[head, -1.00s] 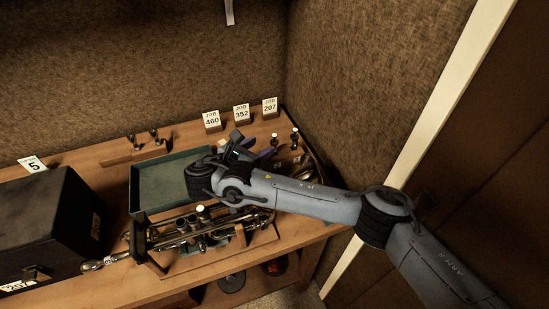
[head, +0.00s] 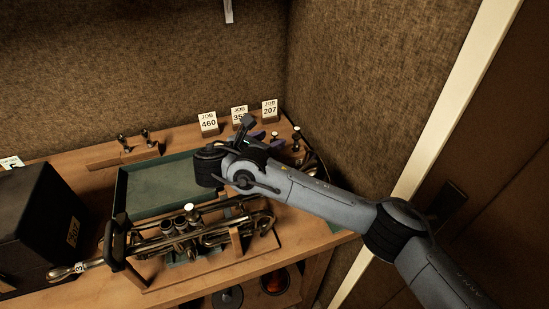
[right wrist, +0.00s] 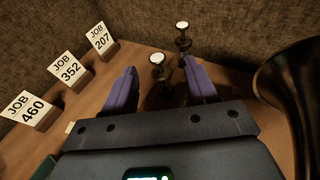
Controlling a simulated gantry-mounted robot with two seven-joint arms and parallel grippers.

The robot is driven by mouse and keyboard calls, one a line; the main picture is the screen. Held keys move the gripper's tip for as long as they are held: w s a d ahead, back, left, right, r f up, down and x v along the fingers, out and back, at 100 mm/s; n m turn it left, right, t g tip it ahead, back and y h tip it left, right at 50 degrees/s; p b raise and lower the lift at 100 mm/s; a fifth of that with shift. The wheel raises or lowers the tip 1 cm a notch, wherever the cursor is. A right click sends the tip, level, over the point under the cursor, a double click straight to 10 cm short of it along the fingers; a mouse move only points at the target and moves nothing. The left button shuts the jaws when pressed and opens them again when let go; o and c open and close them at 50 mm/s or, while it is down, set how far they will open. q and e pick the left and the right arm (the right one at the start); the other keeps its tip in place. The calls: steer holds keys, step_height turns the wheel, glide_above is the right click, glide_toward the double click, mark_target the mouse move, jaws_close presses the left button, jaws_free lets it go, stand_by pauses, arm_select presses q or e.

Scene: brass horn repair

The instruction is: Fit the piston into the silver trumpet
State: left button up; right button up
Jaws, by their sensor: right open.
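The trumpet (head: 215,232) lies on its side in a wooden cradle on the bench, in front of the green tray; its metal looks dark silvery in this light. Two upright pistons with white-topped buttons stand at the back right. In the right wrist view the nearer piston (right wrist: 157,62) stands beyond and between my open purple fingers, and the farther piston (right wrist: 183,35) stands behind it to the right. My right gripper (right wrist: 160,85) is open and holds nothing; the lower part of the nearer piston is dark and partly hidden. My left gripper is out of view.
Job cards 460 (head: 208,123), 352 (right wrist: 70,69) and 207 (head: 270,108) stand along the back. A dark horn bell (right wrist: 292,88) is close on the gripper's right. The green tray (head: 122,190) looks empty. A black case (head: 35,225) is at left, a small wooden rack (head: 125,157) behind.

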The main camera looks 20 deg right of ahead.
steer(key=shift+w+d+f, duration=0.1)
steer(key=shift+w+d, duration=0.15)
steer(key=shift+d, duration=0.15)
steer(key=shift+c, duration=0.2)
jaws_close()
